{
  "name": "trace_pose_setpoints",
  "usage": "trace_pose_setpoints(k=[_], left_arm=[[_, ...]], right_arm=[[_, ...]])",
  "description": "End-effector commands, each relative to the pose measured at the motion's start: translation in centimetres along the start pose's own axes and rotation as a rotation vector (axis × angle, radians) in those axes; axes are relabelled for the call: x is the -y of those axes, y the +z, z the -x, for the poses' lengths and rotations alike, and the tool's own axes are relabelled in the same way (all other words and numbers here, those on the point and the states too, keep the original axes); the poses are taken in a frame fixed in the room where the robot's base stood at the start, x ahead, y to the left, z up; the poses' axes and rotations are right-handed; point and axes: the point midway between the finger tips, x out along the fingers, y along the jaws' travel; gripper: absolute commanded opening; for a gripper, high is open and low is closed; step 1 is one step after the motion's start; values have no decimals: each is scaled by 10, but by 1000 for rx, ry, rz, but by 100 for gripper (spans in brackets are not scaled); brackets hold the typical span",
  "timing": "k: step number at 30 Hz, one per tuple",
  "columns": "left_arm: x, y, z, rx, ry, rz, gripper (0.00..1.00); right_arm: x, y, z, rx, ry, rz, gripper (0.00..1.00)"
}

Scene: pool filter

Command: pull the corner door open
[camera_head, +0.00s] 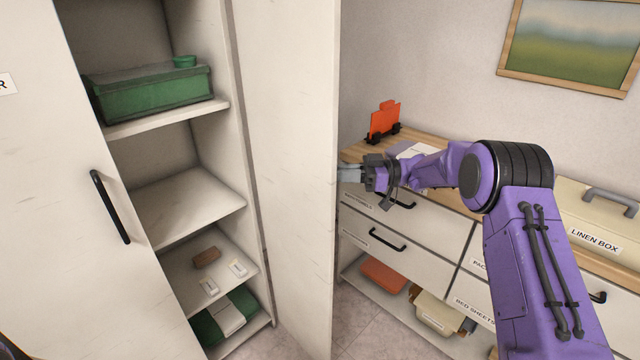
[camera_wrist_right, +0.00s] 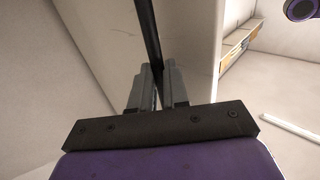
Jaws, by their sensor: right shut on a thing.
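The corner door (camera_head: 285,150) stands open in the head view, swung out from the tall cupboard, with its inner side toward me. Its handle is on the far face and hidden there. My right gripper (camera_head: 350,173) is at the door's free right edge, its fingertips partly hidden behind it. In the right wrist view, my right gripper (camera_wrist_right: 158,88) is shut on a dark upright bar handle (camera_wrist_right: 147,30), next to a pale panel. My left gripper is not in view.
A closed cupboard door (camera_head: 50,200) with a black handle is at left. Open shelves hold a green box (camera_head: 155,92) and small items. A drawer unit (camera_head: 415,240) with a wooden top, orange item (camera_head: 384,121) and linen box (camera_head: 600,220) stands right. Some floor (camera_head: 375,335) is clear.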

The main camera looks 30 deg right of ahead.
Motion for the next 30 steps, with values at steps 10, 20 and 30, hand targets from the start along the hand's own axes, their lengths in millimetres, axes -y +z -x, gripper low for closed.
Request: trace_pose_setpoints(k=[10, 20, 30], left_arm=[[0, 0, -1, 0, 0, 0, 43], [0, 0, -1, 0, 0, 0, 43], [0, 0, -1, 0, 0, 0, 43]], right_arm=[[-7, -8, 8, -15, 8, 9, 0], [-7, -8, 8, -14, 7, 9, 40], [-6, -4, 13, -6, 14, 5, 40]])
